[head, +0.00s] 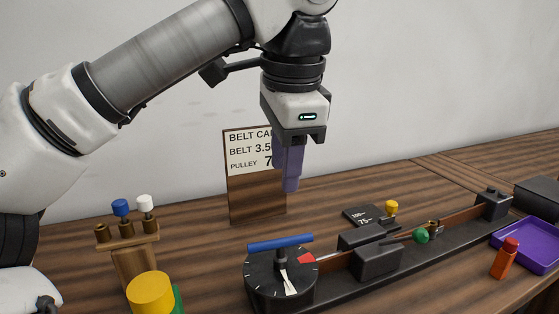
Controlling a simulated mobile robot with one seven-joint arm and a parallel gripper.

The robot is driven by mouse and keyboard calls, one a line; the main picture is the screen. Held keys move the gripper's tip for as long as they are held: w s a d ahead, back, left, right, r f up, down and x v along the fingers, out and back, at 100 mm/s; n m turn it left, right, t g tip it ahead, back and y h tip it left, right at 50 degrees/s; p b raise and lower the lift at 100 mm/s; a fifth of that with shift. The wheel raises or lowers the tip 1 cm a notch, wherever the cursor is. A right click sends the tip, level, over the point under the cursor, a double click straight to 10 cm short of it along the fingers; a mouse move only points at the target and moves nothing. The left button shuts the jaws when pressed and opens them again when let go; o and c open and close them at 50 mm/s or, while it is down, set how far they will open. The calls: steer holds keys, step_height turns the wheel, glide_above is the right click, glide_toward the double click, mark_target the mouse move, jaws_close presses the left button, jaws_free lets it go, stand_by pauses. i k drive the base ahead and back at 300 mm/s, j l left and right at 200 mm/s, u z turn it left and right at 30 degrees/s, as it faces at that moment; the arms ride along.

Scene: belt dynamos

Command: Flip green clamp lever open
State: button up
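The green clamp lever shows as a green round knob (421,235) on a thin arm, low beside the dark clamp blocks (375,262) on the long black rail. The lever's pivot is small and partly hidden, so its exact angle is hard to tell. My gripper (291,188) hangs pointing down with purple fingers, above the table and well to the left of and higher than the green knob. It touches nothing that I can see. The fingers overlap from this side, so their gap cannot be judged.
A dial with a blue bar handle (281,243) stands at the rail's left end. A sign board (245,180) stands behind my gripper. A yellow knob (391,207) is behind the green one.

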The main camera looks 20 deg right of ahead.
mark_target(420, 236)
steer(key=k, duration=1)
